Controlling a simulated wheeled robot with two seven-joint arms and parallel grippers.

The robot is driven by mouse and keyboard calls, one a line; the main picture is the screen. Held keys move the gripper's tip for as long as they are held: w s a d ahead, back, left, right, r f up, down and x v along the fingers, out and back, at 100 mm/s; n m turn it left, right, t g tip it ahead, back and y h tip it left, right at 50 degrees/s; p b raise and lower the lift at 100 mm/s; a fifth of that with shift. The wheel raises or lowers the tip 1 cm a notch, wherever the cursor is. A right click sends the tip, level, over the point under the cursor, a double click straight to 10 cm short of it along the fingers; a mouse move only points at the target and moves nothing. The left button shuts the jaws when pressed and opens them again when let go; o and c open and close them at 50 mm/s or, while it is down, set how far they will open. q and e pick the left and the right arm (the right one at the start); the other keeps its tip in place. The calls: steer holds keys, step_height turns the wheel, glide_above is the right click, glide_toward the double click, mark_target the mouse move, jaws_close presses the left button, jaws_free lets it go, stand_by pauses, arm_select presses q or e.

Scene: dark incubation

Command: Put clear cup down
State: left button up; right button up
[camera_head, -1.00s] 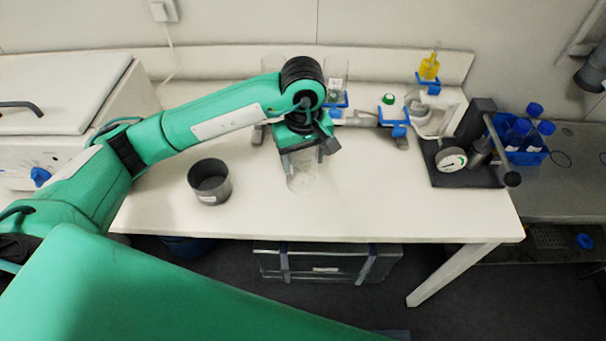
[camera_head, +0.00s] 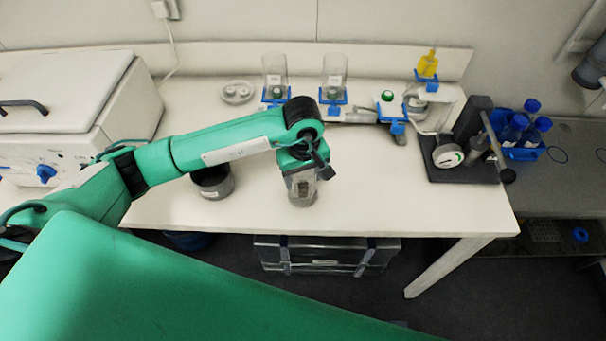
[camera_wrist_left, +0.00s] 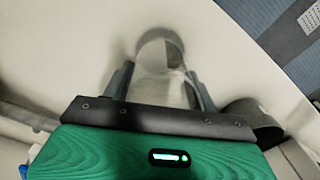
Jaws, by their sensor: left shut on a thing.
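The clear cup (camera_head: 303,191) is in my left gripper (camera_head: 301,172), over the front middle of the white table (camera_head: 400,195). It looks upright, with its lower part showing below the gripper. Whether its base touches the table is hard to tell. In the left wrist view the clear cup (camera_wrist_left: 158,62) stands between the two dark fingers of my left gripper (camera_wrist_left: 160,85), which are shut on it. My right gripper is not in view.
A dark round pot (camera_head: 213,183) stands left of the cup, partly behind my arm. At the back are two clear cylinders (camera_head: 274,70) in blue holders. A dark stand with a gauge (camera_head: 447,157) is on the right. The table right of the cup is clear.

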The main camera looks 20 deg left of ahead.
arm_select(q)
steer(key=o, duration=1)
steer(key=shift+r+p, duration=0.25)
steer(key=shift+p, duration=0.1)
step_height(320, 180, up, 11)
steer(key=b, duration=0.4)
steer(key=shift+f+b, duration=0.15)
steer(key=shift+b, duration=0.15)
steer(key=shift+r, duration=0.5)
